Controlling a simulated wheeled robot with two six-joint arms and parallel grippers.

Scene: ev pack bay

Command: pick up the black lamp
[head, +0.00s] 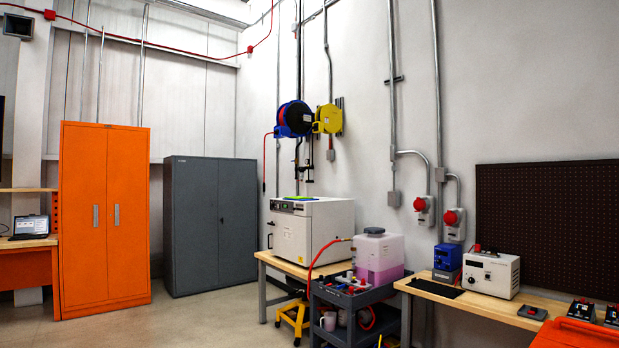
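I cannot make out a black lamp for certain in the head view. A dark box-shaped fixture (17,26) is mounted high on the column at the upper left; I cannot tell what it is. Neither of my grippers is in view.
An orange cabinet (104,250) and a grey cabinet (210,225) stand left. A white oven (325,228) sits on a bench. A dark cart (352,300) carries a pink-filled container (378,262). A right workbench (455,296) holds a white power unit (490,275). Floor at left is clear.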

